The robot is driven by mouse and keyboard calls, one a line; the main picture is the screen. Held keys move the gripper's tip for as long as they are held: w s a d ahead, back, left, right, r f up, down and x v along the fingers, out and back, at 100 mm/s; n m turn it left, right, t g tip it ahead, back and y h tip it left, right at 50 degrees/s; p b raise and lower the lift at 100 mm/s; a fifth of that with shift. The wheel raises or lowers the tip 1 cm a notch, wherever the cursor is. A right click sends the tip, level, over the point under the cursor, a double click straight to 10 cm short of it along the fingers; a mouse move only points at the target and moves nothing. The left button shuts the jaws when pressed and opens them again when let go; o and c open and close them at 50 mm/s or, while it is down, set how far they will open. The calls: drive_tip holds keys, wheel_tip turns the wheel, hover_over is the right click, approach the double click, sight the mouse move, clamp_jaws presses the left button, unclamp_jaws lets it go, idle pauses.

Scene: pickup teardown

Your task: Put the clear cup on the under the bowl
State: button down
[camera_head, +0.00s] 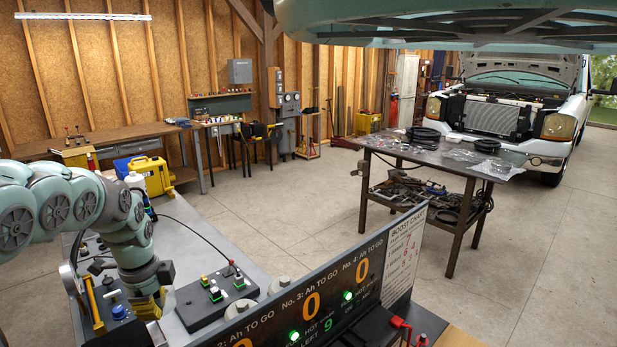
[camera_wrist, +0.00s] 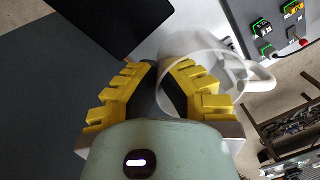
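The clear cup (camera_wrist: 208,48) shows in the wrist view, see-through, with its handle (camera_wrist: 264,82) on the right. My gripper (camera_wrist: 160,72) has yellow ridged fingers with dark pads, drawn close together with the cup's left wall between them. The right finger overlaps the cup. In the head view my gripper (camera_head: 148,303) points down at the grey workbench, and the cup cannot be made out there. I see no bowl in either view.
A black flat panel (camera_wrist: 95,22) lies close by in the wrist view. A control box with lit buttons (camera_head: 214,294) stands right of my gripper. A display board (camera_head: 310,305) edges the bench. A yellow case (camera_head: 152,176) and a bottle (camera_head: 137,183) stand behind.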

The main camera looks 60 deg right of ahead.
drive_tip(key=w+a+r+n+y, duration=0.1)
drive_tip(key=w+a+r+n, duration=0.5)
drive_tip(key=a+r+n, duration=0.5)
drive_tip(key=w+a+r+n, duration=0.5)
drive_tip(key=a+r+n, duration=0.3)
drive_tip(key=a+n, duration=0.7)
wheel_tip(320, 180, up, 24)
drive_tip(key=d+n+p, duration=0.1)
drive_tip(key=p, duration=2.3)
drive_tip(key=shift+w+d, duration=0.2)
drive_tip(key=shift+d, duration=0.1)
drive_tip(key=shift+d+f, duration=0.1)
drive_tip(key=shift+f, duration=0.1)
